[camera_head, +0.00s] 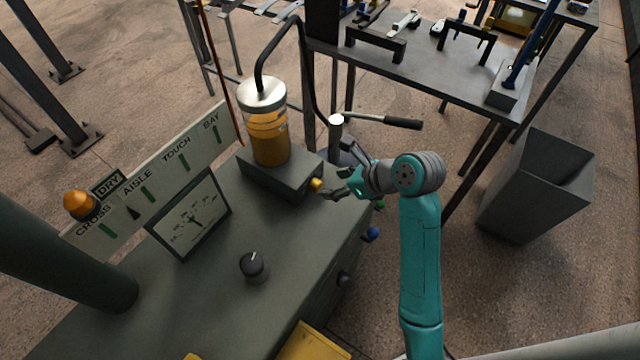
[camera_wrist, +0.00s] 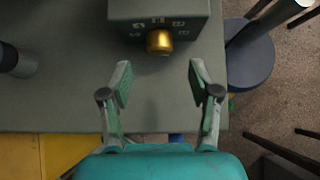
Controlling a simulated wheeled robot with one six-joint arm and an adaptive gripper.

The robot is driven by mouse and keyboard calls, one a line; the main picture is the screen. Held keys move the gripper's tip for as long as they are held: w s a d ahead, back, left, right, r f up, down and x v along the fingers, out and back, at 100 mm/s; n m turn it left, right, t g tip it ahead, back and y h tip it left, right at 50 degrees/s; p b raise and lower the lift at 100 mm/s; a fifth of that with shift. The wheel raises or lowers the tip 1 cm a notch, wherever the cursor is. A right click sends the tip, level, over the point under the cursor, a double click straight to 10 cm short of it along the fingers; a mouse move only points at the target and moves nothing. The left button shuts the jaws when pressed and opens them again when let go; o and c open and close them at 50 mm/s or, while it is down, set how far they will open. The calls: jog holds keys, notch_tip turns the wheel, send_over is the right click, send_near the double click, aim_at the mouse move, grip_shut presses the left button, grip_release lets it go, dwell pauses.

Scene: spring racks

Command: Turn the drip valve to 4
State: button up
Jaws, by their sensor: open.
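The drip valve is a small brass knob (camera_wrist: 160,42) on the front face of a grey box (camera_wrist: 190,9). Small marks lie in an arc around it, too small to read. In the head view the knob (camera_head: 316,184) sits at the right end of the box (camera_head: 262,180), under a jar of amber liquid (camera_head: 268,135). My gripper (camera_wrist: 158,75) is open and empty. Its two fingers are apart from the knob, one to each side and short of it in the wrist view. In the head view my gripper (camera_head: 342,192) is just right of the knob.
A black dial (camera_head: 253,265) stands on the grey cabinet top, and a gauge panel (camera_head: 190,215) is behind it. A lever with a black grip (camera_head: 400,122) sticks out beyond my gripper. A grey bin (camera_head: 535,185) stands right.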

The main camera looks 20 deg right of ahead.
aim_at(321, 186)
jog(key=x, duration=0.6)
jog(key=shift+w+a+f, duration=0.1)
jog(key=shift+w+f, duration=0.05)
jog(key=c, duration=1.2)
